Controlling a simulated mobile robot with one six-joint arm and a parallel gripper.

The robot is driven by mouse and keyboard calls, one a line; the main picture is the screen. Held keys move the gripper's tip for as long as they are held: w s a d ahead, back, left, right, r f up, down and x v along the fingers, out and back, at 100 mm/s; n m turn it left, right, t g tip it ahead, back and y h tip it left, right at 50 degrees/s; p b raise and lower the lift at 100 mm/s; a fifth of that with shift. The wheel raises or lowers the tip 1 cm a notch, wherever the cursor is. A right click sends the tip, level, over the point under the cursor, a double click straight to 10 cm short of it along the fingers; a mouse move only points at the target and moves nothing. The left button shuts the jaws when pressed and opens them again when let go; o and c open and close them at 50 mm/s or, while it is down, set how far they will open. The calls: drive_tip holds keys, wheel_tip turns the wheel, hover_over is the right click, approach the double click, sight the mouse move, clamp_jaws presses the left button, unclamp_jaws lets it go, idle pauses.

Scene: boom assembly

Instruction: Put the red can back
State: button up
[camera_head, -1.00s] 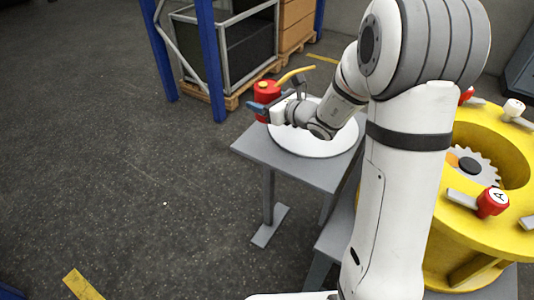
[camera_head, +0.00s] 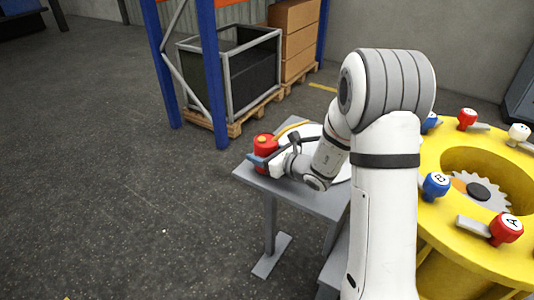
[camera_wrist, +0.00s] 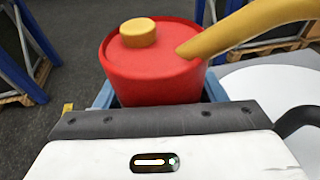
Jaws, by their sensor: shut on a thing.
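The red can (camera_head: 265,145) has a yellow cap and a long yellow spout. It is at the far left corner of the grey table (camera_head: 262,180), upright, beside the white round plate (camera_head: 341,172). My gripper (camera_head: 262,160) is shut on the can, with its blue fingers on either side of it. In the wrist view the red can (camera_wrist: 155,62) fills the upper middle between the fingers, and its spout points to the upper right. The can's underside is hidden, so I cannot tell whether it touches the table.
A yellow round fixture (camera_head: 440,155) with several red, blue and white knobs stands at the right. Behind the table are a blue rack post (camera_head: 214,75), a dark framed crate (camera_head: 245,72) and cardboard boxes (camera_head: 297,45). Open floor lies to the left.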

drive_tip(key=shift+f, duration=0.15)
drive_tip(key=o, duration=1.7)
drive_tip(key=shift+s+d+r, duration=0.1)
drive_tip(key=shift+r, duration=0.15)
drive_tip(key=v, duration=0.7)
drive_tip(key=shift+s+d, duration=0.1)
drive_tip(key=shift+f, duration=0.1)
